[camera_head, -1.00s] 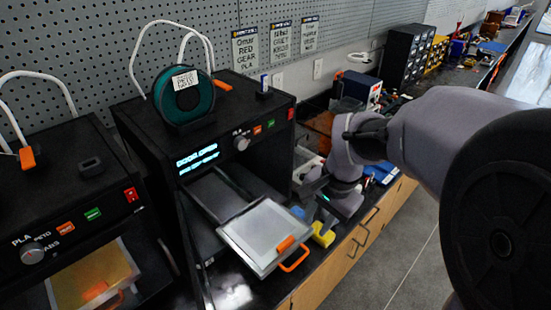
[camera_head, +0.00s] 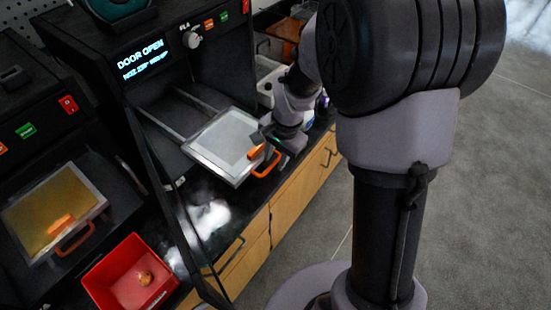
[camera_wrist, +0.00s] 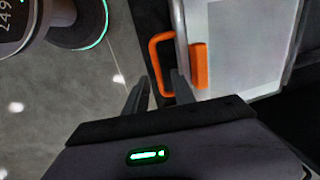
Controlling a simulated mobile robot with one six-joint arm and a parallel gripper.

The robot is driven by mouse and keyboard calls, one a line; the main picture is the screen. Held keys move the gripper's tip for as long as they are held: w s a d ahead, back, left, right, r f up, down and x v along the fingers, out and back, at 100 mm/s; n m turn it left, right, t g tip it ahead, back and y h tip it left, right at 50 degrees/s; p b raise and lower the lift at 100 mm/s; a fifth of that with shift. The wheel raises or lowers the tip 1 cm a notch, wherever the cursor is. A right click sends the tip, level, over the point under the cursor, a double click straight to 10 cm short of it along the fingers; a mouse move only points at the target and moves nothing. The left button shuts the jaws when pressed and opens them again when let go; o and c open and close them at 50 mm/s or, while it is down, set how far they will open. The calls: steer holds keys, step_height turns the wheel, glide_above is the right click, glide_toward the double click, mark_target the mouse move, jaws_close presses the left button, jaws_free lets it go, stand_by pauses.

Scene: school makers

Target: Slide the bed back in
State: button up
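The printer bed (camera_head: 222,140) is a pale plate in a grey frame, pulled out through the open front of the middle black printer (camera_head: 180,78). An orange loop handle (camera_head: 267,164) and an orange clip are at its front edge. My gripper (camera_head: 280,140) is at the handle side of the bed, partly hidden by my wrist. In the wrist view, the two dark fingers (camera_wrist: 160,78) are apart, with part of the orange handle (camera_wrist: 154,58) showing between them. I cannot tell whether they touch it. The bed also shows there (camera_wrist: 240,45).
The printer's screen reads "DOOR OPEN". Its dark door (camera_head: 170,205) hangs open left of the bed. A red bin (camera_head: 130,278) holding a small round object stands at lower left. Another printer bed (camera_head: 55,212) shows at left. Grey floor is open at right.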

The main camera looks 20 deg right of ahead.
jaws_close()
stand_by(1.4)
